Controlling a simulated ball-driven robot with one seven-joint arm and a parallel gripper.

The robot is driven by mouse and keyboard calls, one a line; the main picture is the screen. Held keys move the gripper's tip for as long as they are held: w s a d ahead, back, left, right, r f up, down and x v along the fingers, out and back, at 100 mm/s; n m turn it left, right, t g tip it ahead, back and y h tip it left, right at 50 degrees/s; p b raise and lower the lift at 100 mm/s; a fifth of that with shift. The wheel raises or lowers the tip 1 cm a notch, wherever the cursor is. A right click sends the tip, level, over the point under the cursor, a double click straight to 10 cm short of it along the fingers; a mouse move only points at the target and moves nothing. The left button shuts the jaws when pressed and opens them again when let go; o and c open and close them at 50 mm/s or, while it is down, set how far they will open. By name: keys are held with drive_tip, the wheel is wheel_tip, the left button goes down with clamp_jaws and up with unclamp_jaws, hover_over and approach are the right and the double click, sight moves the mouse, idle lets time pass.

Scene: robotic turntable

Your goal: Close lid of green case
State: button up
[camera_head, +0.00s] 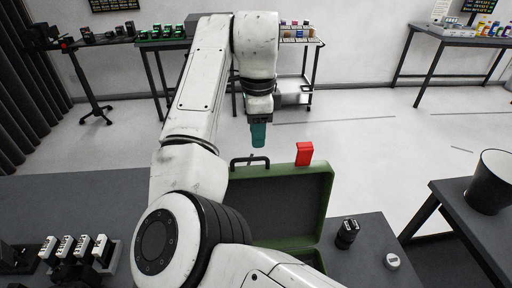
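The green case (318,240) sits on the dark table with its lid (325,190) raised, the dark inner face towards me. A dark handle (236,161) and a red piece, perhaps a latch (304,154), show at the lid's top edge. My gripper (259,140) points down above and behind that edge, between the handle and the red piece in the picture. Its teal end looks apart from the lid, but depth is unclear. I cannot tell whether the fingers are open. My arm hides the case's left side and most of its base.
A dark cylindrical object (347,233) and a small white round item (392,261) stand on the table right of the case. Several small white-topped items (83,244) sit at left. A dark bucket (490,182) stands on a side table at right. Open floor lies beyond.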

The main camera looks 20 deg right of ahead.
sight(257, 158)
wheel_tip(257, 158, down, 7)
drive_tip(key=shift+w+r+p, duration=0.1)
drive_tip(key=shift+r+p, duration=0.1)
drive_tip(key=shift+p, duration=0.3)
drive_tip(key=shift+c, duration=0.4)
clamp_jaws()
